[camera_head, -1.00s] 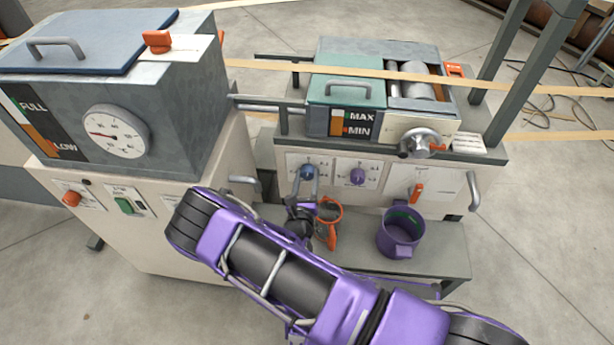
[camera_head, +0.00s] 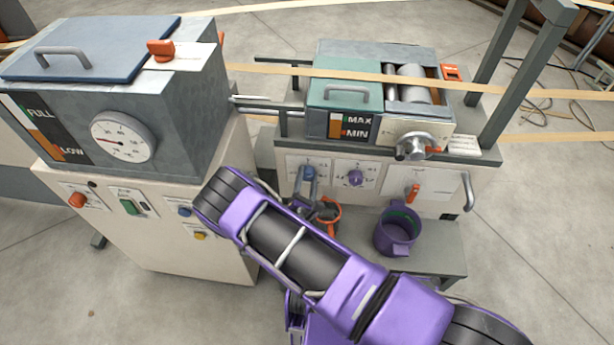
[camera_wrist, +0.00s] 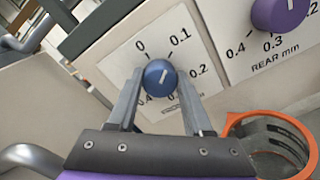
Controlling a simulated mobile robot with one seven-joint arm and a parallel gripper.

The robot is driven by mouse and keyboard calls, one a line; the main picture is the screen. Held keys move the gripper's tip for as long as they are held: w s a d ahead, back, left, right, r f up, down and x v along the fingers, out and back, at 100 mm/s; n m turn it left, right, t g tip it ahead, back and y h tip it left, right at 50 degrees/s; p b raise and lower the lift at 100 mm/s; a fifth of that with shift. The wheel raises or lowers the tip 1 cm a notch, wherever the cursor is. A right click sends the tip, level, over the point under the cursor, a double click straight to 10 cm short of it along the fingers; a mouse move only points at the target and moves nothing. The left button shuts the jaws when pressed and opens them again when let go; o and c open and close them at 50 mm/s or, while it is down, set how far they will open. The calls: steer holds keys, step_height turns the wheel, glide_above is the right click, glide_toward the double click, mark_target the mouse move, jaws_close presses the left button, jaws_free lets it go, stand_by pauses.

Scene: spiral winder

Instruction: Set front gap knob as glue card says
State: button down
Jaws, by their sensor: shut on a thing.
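The blue front gap knob (camera_wrist: 160,77) sits on a white dial plate marked 0 to 0.4. Its white pointer line looks turned up and right, roughly toward 0.1. My gripper (camera_wrist: 160,80) has one finger on each side of the knob and is shut on it. The fingers partly cover the lower numbers and the label. In the head view the blue knob (camera_head: 308,173) is at the upper left of the right machine's front, with my gripper (camera_head: 309,182) at it. Small cards are visible, but I cannot read their text or tell which is the glue card.
The purple rear knob (camera_head: 355,178) is just right of the blue one. An orange-rimmed cup (camera_head: 328,212) is close below my gripper. A purple mug (camera_head: 397,232) stands on the grey shelf. The left machine (camera_head: 180,225) stands close to my arm.

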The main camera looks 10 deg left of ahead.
steer(key=m, duration=0.6)
steer(key=shift+m+p, duration=0.3)
steer(key=shift+p, duration=0.05)
steer(key=m, duration=0.6)
steer(key=shift+f, duration=0.15)
steer(key=m+b, duration=0.1)
steer(key=m, duration=0.5)
steer(key=shift+f+m, duration=0.1)
steer(key=shift+m, duration=0.2)
steer(key=m+b, duration=0.1)
steer(key=m, duration=0.4)
steer(key=shift+a+m, duration=0.1)
steer(key=shift+m, duration=0.3)
steer(key=shift+b, duration=0.3)
steer(key=shift+c, duration=1.5)
jaws_free()
steer(key=shift+s, duration=0.15)
